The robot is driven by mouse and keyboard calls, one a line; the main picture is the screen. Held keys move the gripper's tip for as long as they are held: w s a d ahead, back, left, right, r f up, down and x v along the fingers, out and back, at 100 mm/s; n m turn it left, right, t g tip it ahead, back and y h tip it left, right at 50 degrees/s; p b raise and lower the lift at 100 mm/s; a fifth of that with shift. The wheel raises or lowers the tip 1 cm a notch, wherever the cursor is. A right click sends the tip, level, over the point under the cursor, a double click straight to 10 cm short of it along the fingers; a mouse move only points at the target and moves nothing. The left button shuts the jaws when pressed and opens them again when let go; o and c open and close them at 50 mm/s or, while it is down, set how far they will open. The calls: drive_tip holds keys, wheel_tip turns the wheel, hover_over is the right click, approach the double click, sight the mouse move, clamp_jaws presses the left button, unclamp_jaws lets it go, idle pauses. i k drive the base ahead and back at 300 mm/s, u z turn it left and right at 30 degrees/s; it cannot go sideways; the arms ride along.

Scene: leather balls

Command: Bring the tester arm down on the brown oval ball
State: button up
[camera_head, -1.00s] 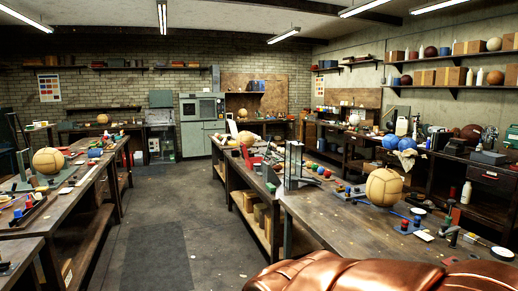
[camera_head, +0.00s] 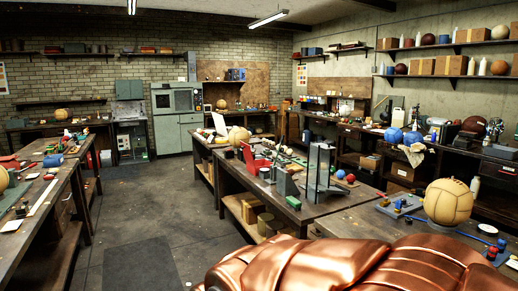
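A brown ball (camera_head: 474,126), which looks slightly oval, sits on the far right bench by the wall. It is small in view and its lower part is partly hidden by things in front. A silvery device (camera_head: 494,130) stands just right of it; I cannot tell whether this is the tester arm. A clear upright frame on a metal base (camera_head: 320,175) stands on the middle bench, with no brown oval ball under it. My gripper is not in view.
A tan panelled ball (camera_head: 448,202) sits on the near right bench (camera_head: 350,222). Blue balls (camera_head: 394,135) lie on the far right bench. Benches also line the left (camera_head: 55,205). The floor aisle (camera_head: 140,225) between left and middle benches is clear.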

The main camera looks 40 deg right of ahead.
sight(281, 150)
drive_tip(key=i, duration=0.35)
drive_tip(key=z, duration=1.45)
drive_tip(key=i, duration=1.2)
drive_tip(key=u, duration=0.85)
drive_tip(key=i, duration=2.15)
drive_tip(key=z, duration=0.4)
